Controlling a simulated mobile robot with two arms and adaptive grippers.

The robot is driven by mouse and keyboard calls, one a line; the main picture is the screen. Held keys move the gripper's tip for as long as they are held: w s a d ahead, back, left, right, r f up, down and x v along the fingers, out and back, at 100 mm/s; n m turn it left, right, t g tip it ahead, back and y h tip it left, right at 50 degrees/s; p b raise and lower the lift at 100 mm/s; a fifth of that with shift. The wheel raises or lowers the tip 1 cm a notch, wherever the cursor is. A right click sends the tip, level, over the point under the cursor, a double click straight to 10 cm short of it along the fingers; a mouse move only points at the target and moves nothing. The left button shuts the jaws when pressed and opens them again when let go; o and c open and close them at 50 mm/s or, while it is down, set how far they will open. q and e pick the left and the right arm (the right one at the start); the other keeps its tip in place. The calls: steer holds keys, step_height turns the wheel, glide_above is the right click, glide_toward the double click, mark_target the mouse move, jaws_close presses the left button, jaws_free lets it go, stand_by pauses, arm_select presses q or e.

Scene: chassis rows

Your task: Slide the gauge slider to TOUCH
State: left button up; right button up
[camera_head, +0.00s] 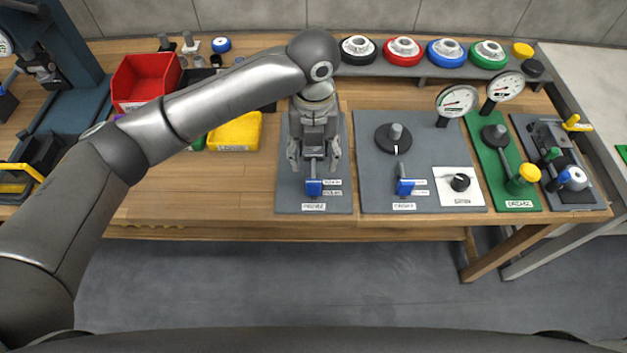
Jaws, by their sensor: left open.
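My left arm reaches in from the left, and my left gripper (314,165) hangs over the leftmost grey panel (286,195). Its fingers are apart, with nothing seen between them. A blue slider handle (313,187) sits just in front of the fingertips; I cannot tell whether they touch. Small white labels stand to its right, too small to read. A second blue handle (405,186) with similar labels is on the wider grey panel (375,165). I cannot tell from the lettering which one is the gauge slider. The back of the leftmost panel is hidden by the gripper.
The wider panel also carries a black knob (460,182) and a dark round dial (393,138). Pressure gauges (457,101) stand behind it. A green panel (486,150) is farther right. Red (145,78) and yellow (235,132) bins stand left. The wooden bench front (200,195) is clear.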

mark_target(314, 181)
arm_select(q)
step_height(314, 181, down, 11)
steer(key=shift+r+p, duration=0.15)
steer(key=shift+p, duration=0.5)
jaws_close()
